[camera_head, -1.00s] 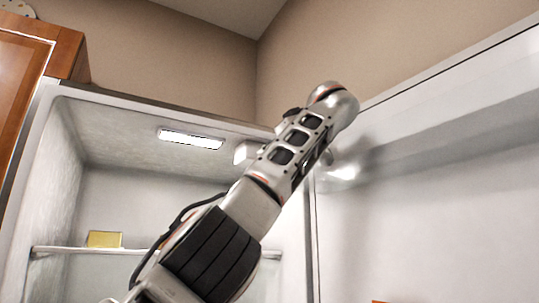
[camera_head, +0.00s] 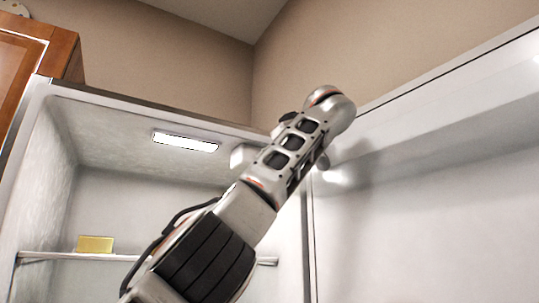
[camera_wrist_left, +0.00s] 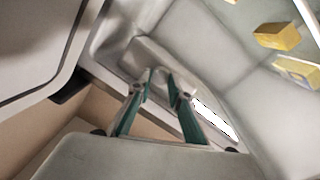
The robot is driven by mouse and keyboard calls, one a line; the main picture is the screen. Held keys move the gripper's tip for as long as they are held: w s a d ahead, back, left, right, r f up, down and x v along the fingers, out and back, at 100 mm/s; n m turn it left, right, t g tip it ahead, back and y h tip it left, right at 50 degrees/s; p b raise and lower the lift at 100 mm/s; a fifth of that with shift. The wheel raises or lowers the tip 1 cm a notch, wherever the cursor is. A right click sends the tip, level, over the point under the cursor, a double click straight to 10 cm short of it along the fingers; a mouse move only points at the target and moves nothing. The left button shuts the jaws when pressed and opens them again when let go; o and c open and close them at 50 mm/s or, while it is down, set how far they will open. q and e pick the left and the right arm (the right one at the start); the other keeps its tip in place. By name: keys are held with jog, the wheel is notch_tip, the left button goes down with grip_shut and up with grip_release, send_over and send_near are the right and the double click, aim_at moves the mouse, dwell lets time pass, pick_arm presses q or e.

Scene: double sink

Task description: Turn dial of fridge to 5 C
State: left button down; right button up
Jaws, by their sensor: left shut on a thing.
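The open fridge (camera_head: 150,195) fills much of the head view, with a lit lamp (camera_head: 185,142) in its ceiling. A pale dial housing (camera_head: 238,157) sits near the ceiling's right end, partly behind my left arm. In the left wrist view the housing (camera_wrist_left: 150,52) is just beyond my left gripper (camera_wrist_left: 160,76). Its green-sided fingers are shut on the dial at the housing; the dial itself is mostly hidden and its marks cannot be read. My arm hides the gripper in the head view. My right gripper is not in view.
The open fridge door (camera_head: 430,210) stands to the right of my arm. A glass shelf (camera_head: 60,256) crosses the fridge with a yellow block (camera_head: 95,244) on it. A wooden cabinet (camera_head: 40,50) stands at upper left.

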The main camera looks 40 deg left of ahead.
pick_arm(q)
jog(key=shift+n+b, duration=0.6)
jog(key=shift+n, duration=0.8)
jog(key=c, duration=1.8)
grip_release()
jog(key=shift+a, duration=0.1)
jog(key=shift+v, duration=3.75)
jog(key=shift+f, duration=0.1)
